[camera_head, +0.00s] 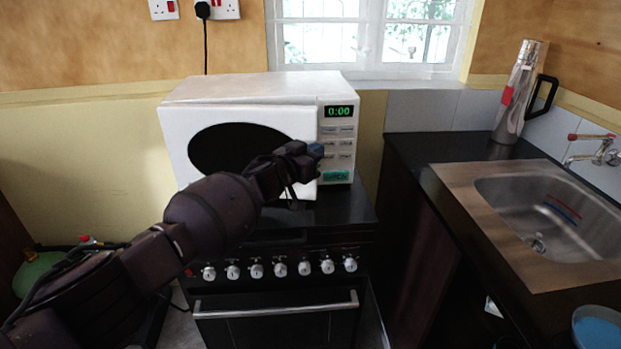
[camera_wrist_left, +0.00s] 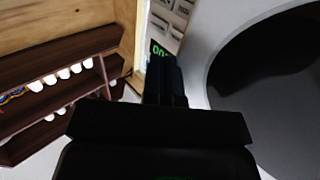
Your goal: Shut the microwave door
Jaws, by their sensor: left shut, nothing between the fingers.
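A white microwave (camera_head: 265,88) stands on the black top of a stove, with a lit green 0:00 display. Its white door (camera_head: 245,115), with a dark oval window, looks slightly ajar: its top edge stands a little off the body. My left gripper (camera_head: 314,151) is shut and empty in front of the door's right edge, next to the button panel. I cannot tell whether it touches the door. In the left wrist view the shut fingers (camera_wrist_left: 164,75) lie between the button panel and the door (camera_wrist_left: 218,35). My right gripper is not in view.
The stove (camera_head: 275,250) below has a row of knobs and an oven handle. To the right is a dark counter (camera_head: 440,150) with a steel sink (camera_head: 540,215) and a tall flask (camera_head: 520,95). A window is behind the microwave.

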